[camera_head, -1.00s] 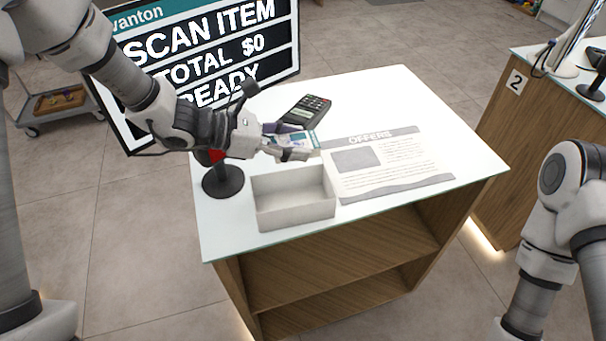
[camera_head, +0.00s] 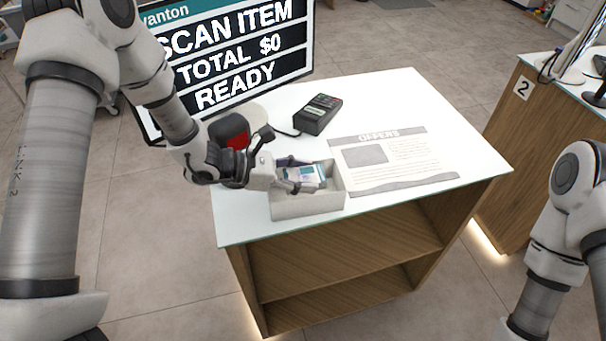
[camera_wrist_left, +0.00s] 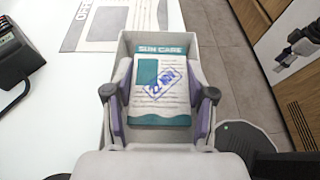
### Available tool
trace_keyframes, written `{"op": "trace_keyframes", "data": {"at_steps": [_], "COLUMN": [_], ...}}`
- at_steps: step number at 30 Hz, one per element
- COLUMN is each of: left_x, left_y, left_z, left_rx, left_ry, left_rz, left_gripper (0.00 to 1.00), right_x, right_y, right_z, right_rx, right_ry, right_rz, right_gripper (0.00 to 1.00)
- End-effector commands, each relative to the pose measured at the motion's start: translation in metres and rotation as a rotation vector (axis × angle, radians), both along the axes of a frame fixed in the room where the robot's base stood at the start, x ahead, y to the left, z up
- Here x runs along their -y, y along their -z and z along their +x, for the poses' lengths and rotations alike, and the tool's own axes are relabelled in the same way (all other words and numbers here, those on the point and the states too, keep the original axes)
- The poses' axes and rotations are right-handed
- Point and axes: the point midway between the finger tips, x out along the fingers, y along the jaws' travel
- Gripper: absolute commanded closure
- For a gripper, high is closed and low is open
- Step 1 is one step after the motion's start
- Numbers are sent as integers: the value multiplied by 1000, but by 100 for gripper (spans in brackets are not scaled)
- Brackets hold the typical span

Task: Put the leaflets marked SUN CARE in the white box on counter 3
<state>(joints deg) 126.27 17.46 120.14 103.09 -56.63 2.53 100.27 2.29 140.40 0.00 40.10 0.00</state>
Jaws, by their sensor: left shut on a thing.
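The SUN CARE leaflets (camera_wrist_left: 160,88), a white and teal stack, are between the purple-padded fingers of my left gripper (camera_wrist_left: 160,100), which is shut on them. In the head view the leaflets (camera_head: 308,173) and the left gripper (camera_head: 298,178) are at the white box (camera_head: 308,207), with the leaflets within its walls. In the left wrist view the box walls (camera_wrist_left: 125,48) surround the stack. I cannot tell whether the stack touches the box floor. My right gripper (camera_wrist_left: 298,48) shows only partly at the wrist view's right edge; its opening is unclear.
The box stands near the front edge of the white counter (camera_head: 420,115). An OFFERS sheet (camera_head: 390,165) lies right of it, with a card terminal (camera_head: 318,114) behind. A large screen (camera_head: 235,50) stands at the back left. A counter marked 2 (camera_head: 515,120) is at the right.

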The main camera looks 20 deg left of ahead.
Motion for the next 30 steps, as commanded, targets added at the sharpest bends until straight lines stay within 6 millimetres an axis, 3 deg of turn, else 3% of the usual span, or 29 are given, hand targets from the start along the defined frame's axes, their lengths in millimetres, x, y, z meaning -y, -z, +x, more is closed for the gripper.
{"op": "trace_keyframes", "data": {"at_steps": [11,12,22,27,30], "left_x": [0,0,0,0,-20], "left_y": [7,7,5,-14,-14], "left_z": [0,0,0,0,-8], "left_rx": [0,0,0,-1,3], "left_ry": [0,0,0,0,-9], "left_rz": [0,0,0,0,-6], "left_gripper": [80,34,34,34,34], "right_x": [0,0,0,0,0], "right_y": [9,9,7,-16,-1], "right_z": [0,0,0,0,1], "right_rx": [0,0,1,0,2], "right_ry": [0,0,0,0,0], "right_rz": [0,0,0,0,0], "right_gripper": [53,53,53,53,53]}}
